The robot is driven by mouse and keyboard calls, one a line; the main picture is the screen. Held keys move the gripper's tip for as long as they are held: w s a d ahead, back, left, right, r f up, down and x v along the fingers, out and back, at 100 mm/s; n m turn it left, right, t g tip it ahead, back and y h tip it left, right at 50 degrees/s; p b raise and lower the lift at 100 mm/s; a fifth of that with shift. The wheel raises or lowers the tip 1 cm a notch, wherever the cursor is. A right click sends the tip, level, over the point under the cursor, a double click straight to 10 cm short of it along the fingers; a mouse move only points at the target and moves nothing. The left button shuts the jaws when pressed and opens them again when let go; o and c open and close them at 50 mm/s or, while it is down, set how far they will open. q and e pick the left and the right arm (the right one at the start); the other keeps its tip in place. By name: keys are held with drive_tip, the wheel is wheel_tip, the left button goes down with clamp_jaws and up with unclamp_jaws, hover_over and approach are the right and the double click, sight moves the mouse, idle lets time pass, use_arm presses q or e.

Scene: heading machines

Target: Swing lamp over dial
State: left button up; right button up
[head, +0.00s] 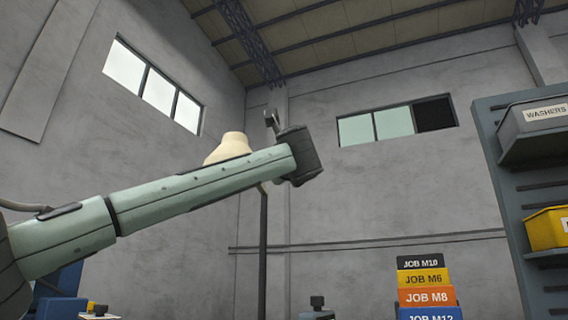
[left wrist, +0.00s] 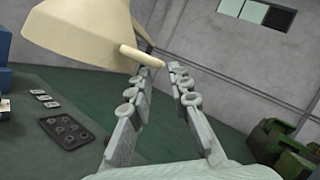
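The lamp has a cream shade (head: 229,147) beside a dark upright pole (head: 263,250) in the head view, partly hidden behind my left arm. In the left wrist view the shade (left wrist: 80,30) fills the top left, with a short cream handle (left wrist: 142,57) pointing toward my fingers. My left gripper (left wrist: 163,71) is open, its two fingers apart. The handle's end is close to the fingertips; I cannot tell whether they touch. In the head view my left gripper (head: 272,119) is small and raised beside the shade. I cannot make out a dial. My right gripper is not in view.
A shelf rack (head: 505,200) at the right holds a grey washers bin (head: 533,118) and a yellow bin (head: 547,229). Coloured job signs (head: 426,280) stand at the lower right. A black tray (left wrist: 66,130) lies at lower left in the wrist view, green bins (left wrist: 283,143) at right.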

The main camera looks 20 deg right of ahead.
use_arm(q)
drive_tip(key=v, duration=0.7)
drive_tip(key=shift+w, duration=0.1)
idle(0.4)
